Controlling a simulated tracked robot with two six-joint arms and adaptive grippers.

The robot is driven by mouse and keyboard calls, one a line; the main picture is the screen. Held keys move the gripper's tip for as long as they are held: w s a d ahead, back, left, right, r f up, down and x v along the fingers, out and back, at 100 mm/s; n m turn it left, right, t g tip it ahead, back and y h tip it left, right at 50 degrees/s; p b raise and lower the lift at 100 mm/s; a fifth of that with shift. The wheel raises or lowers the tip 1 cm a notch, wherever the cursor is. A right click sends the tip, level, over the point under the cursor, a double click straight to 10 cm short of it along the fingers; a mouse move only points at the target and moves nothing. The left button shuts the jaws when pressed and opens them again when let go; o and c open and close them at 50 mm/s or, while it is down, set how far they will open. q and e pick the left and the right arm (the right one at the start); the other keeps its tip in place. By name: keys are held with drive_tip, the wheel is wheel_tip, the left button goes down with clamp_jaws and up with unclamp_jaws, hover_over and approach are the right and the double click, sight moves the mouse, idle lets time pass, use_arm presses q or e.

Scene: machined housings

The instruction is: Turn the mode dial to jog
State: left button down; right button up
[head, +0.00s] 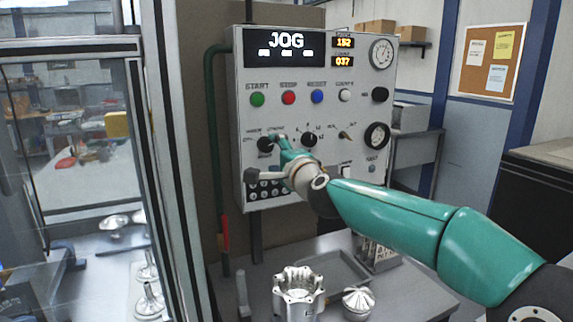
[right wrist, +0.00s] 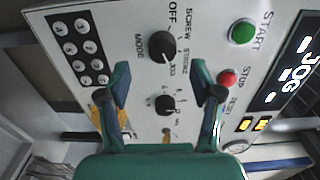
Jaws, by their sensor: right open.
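The mode dial (head: 266,145) is a round black knob at the left of the grey control panel (head: 345,100). In the right wrist view the mode dial (right wrist: 163,46) has MODE, OFF and SCREW lettering around it, and its light pointer mark looks turned toward the partly hidden JOG label. The panel display (head: 286,46) reads JOG. My right gripper (head: 262,157) is open in front of the panel by the dial. In the right wrist view its fingers (right wrist: 160,82) are spread with visible gaps to the dial. My left gripper is not in view.
A second black knob (head: 309,139) sits just right of the dial. A keypad (head: 266,187) is below, and green, red, blue and white buttons (head: 288,97) are above. A glass-doored enclosure (head: 75,150) is at left.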

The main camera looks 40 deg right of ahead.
drive_tip(key=v, duration=0.6)
drive_tip(key=shift+s, duration=0.15)
drive_tip(key=shift+a+f, duration=0.1)
